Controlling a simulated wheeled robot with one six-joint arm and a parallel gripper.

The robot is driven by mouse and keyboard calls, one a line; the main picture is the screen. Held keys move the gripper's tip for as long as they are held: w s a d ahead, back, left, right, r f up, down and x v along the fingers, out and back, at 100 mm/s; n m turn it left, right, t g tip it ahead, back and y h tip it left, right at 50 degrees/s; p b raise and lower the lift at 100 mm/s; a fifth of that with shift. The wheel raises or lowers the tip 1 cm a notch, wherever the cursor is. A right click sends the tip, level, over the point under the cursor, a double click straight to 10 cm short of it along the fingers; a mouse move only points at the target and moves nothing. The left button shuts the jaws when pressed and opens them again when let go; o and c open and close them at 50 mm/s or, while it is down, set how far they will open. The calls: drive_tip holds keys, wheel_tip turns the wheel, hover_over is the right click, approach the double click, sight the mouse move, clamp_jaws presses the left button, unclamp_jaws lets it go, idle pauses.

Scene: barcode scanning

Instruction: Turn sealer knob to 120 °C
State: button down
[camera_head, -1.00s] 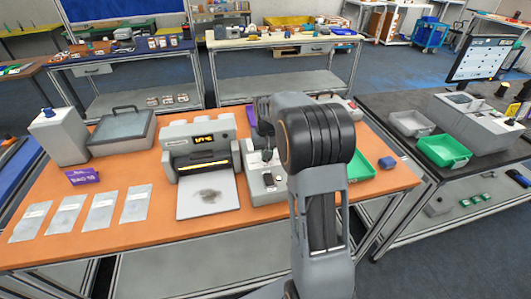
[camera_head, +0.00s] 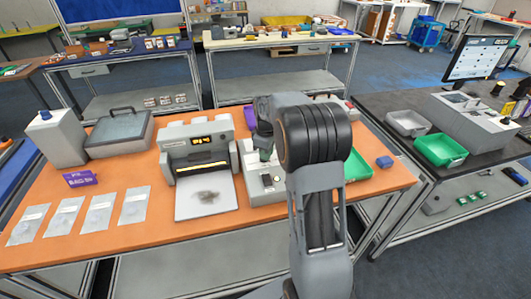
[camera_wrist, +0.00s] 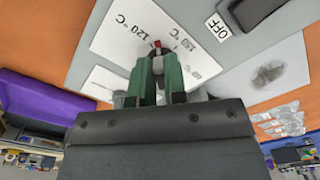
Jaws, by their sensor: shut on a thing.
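The sealer (camera_head: 199,150), a grey machine with a lit display, stands mid-table. A pale control box (camera_head: 254,188) stands at its right. In the wrist view its white dial plate (camera_wrist: 112,42) shows 120 °C, 150 °C and a partly covered label. The knob (camera_wrist: 157,45) shows only a small red-marked tip between my fingers; the rest is hidden. The red mark points up in the picture, between the 120 °C and 150 °C labels. My gripper (camera_wrist: 157,62), with green fingers, is shut on the knob.
A black switch with an OFF label (camera_wrist: 218,27) is near the dial. A white plate (camera_head: 206,198) with a dark smudge lies before the sealer. Pouches (camera_head: 96,209), a purple pack (camera_head: 80,179) and a green tray (camera_head: 357,166) share the orange table.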

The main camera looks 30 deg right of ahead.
drive_tip(key=shift+w+d+r+n, duration=0.1)
drive_tip(key=shift+w+n, duration=0.05)
drive_tip(key=shift+n, duration=1.85)
drive_tip(key=c, duration=1.2)
unclamp_jaws()
drive_tip(key=shift+o, duration=0.2)
wheel_tip(320, 180, up, 14)
